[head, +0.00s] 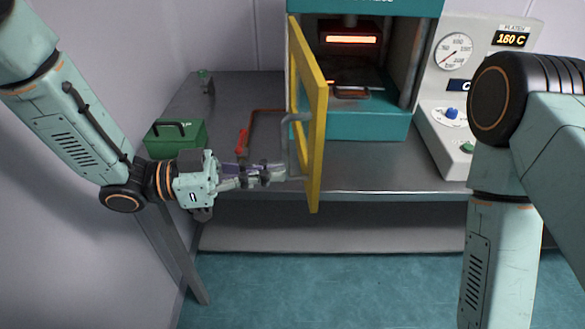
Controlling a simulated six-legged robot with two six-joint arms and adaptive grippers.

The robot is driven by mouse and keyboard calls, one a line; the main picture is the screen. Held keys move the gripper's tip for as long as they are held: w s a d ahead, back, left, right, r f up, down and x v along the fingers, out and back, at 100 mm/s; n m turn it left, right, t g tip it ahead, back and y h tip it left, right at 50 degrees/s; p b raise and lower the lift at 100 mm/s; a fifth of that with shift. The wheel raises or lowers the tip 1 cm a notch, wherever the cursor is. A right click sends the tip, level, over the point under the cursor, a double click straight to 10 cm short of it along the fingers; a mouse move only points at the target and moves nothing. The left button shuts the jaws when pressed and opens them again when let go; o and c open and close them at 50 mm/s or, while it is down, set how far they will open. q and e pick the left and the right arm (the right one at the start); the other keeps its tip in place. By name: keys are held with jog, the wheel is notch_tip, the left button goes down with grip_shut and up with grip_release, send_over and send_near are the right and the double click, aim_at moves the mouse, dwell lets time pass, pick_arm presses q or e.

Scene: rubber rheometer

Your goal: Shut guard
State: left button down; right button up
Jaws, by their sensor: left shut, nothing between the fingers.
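The guard (317,130) is a yellow-framed door on the left side of the teal press (370,122). It stands swung open towards me, seen nearly edge-on. A grey bar handle (288,145) is on its left face. My left gripper (275,174) is shut and empty, with its fingertips at the lower end of the handle, left of the guard. I cannot tell whether they touch it. The press opening shows a glowing orange platen (353,39). My right arm crosses the right side of the view; its gripper is out of view.
A green box (175,138) with a black handle and a red-handled tool (242,142) are on the grey bench (400,178) at the left. A control panel (450,125) with a gauge, a 160 C display and knobs stands right of the press. The bench front is clear.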

aim_at(313, 169)
pick_arm(q)
jog(key=shift+w+d, duration=0.15)
jog(key=shift+d, duration=0.85)
jog(key=shift+w+d, duration=0.1)
jog(key=shift+d, duration=0.9)
